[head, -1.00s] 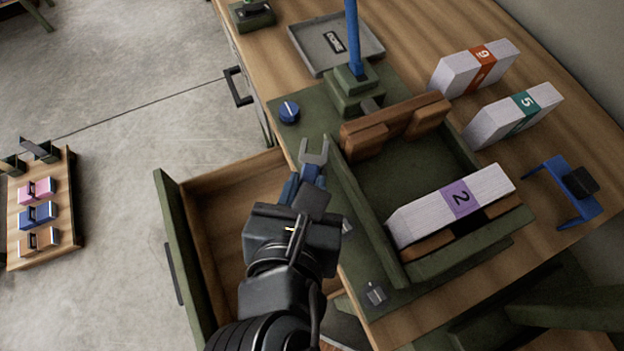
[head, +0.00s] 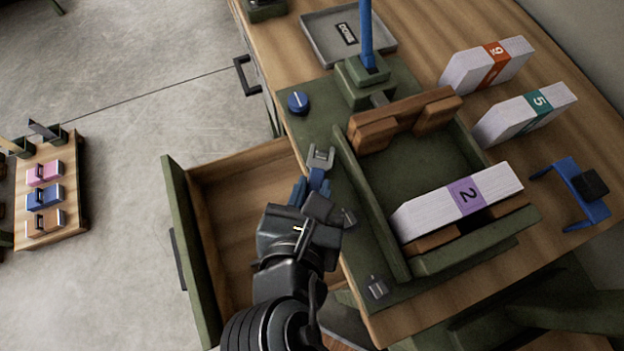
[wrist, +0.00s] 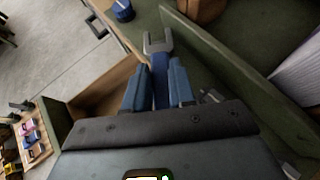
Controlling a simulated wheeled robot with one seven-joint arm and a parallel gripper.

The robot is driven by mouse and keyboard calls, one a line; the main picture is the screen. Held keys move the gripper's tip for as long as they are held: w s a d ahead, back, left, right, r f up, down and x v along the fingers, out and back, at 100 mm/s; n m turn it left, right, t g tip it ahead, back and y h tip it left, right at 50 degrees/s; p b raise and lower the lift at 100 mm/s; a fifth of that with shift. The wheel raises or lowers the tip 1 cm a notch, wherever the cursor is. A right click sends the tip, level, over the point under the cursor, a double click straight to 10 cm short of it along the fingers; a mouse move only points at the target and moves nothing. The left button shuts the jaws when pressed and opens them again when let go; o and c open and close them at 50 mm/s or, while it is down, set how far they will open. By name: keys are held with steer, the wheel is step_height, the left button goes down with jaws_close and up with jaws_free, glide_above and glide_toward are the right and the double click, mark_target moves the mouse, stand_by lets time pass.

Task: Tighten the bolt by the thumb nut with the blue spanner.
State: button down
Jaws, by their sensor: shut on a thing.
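My gripper (head: 312,190) is shut on the blue spanner (head: 317,177), whose grey forked head points away from me over the green base plate (head: 327,115). The spanner also shows between the fingers in the wrist view (wrist: 160,75). The blue thumb nut (head: 298,101) is on the plate beyond the fork, apart from it; it also shows in the wrist view (wrist: 123,10). A small grey shape shows between the prongs in the head view, perhaps a bolt head; I cannot tell whether the fork is seated on it. Another grey bolt (head: 377,288) is at the plate's near corner.
The press bed holds a paper block marked 2 (head: 460,203), right of the spanner. An open drawer (head: 235,195) lies under my arm. Blocks marked 9 (head: 487,64) and 5 (head: 527,112), a grey tray (head: 346,38) and a blue stand (head: 570,190) are on the bench.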

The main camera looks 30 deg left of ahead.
steer(key=shift+f+b, duration=0.6)
steer(key=shift+f, duration=0.45)
steer(key=shift+a+b, duration=0.2)
steer(key=shift+b, duration=0.25)
steer(key=shift+s+a+m+h+b, duration=0.1)
steer(key=shift+a+m+h+b, duration=0.3)
steer(key=shift+b, duration=0.55)
steer(key=shift+s+a+m+h+b, duration=0.15)
steer(key=shift+m+h+b, duration=0.45)
steer(key=shift+b, duration=0.3)
